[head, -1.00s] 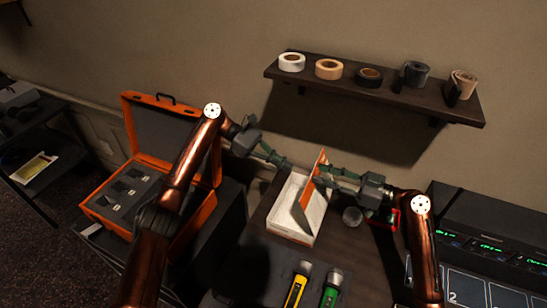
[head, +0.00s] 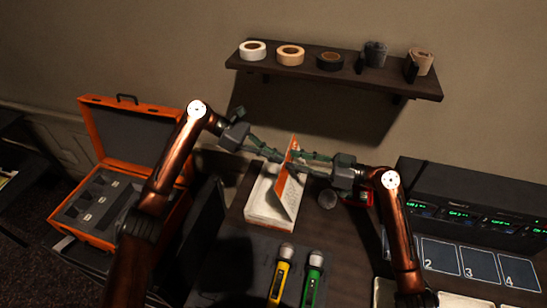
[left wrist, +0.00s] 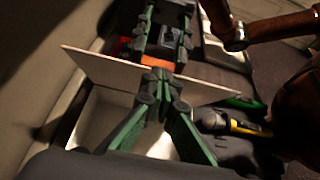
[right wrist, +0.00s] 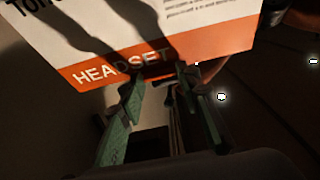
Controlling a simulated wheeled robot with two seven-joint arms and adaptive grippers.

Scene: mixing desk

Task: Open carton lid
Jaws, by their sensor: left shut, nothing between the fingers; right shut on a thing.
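The white carton (head: 262,214) stands on the desk with its inside partly showing. Its orange-and-white lid (head: 290,181) stands raised, tilted near upright. In the left wrist view, the lid (left wrist: 95,68) crosses above the carton's pale interior (left wrist: 105,115). In the right wrist view, the lid's printed face (right wrist: 215,50) has an orange band reading "HEADSET". My left gripper (head: 279,157) is shut and empty on the lid's left side, close to it. My right gripper (head: 308,162) is shut on the lid from the right; its exact contact is partly hidden.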

